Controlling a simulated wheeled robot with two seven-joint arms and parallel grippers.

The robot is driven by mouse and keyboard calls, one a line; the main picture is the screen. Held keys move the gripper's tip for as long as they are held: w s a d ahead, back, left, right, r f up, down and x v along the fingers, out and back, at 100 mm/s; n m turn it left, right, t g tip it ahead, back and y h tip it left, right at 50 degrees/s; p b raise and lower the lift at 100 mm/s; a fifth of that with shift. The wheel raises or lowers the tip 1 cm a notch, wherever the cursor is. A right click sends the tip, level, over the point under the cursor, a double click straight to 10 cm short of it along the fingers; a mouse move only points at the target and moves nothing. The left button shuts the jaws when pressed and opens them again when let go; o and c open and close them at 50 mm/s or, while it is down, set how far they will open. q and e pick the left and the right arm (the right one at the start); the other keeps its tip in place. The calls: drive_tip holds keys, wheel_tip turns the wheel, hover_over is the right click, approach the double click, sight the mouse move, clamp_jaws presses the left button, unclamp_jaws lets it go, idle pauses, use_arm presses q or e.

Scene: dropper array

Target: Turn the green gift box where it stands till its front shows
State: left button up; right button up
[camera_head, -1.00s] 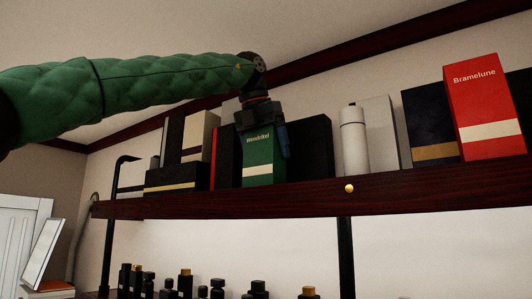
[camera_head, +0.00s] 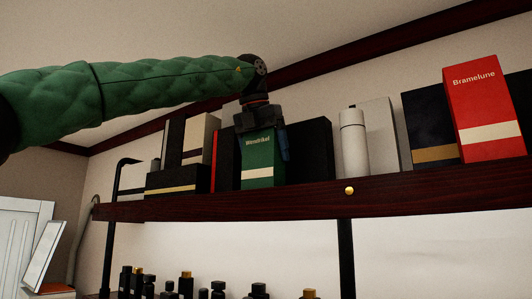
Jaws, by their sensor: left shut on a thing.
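The green gift box (camera_head: 262,160) stands upright on the dark wooden shelf (camera_head: 230,207), near its front edge. Its face with a small pale name at the top and a white band near the bottom shows toward me. My left gripper (camera_head: 261,132) comes down from above and is shut on the box, with a finger at each side of its upper part. The box's back is hidden. My right gripper is not in view.
Dark boxes (camera_head: 308,150) stand close beside and behind the green box. A white cylinder (camera_head: 353,145) and a red box (camera_head: 482,110) stand farther right. A low black box (camera_head: 177,179) lies to the left. Several small bottles stand below.

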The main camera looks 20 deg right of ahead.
sight(260, 131)
use_arm(q)
drive_tip(key=o, duration=0.9)
drive_tip(key=shift+o, duration=0.2)
drive_tip(key=shift+a+r, duration=0.1)
drive_tip(key=shift+r, duration=0.05)
drive_tip(key=shift+s+a+r+b, duration=0.1)
drive_tip(key=shift+a+r+b, duration=0.05)
drive_tip(key=shift+r+b, duration=0.2)
drive_tip(key=b+v, duration=0.1)
drive_tip(key=v, duration=0.5)
drive_tip(key=shift+s+r, duration=0.1)
drive_tip(key=shift+r, duration=0.15)
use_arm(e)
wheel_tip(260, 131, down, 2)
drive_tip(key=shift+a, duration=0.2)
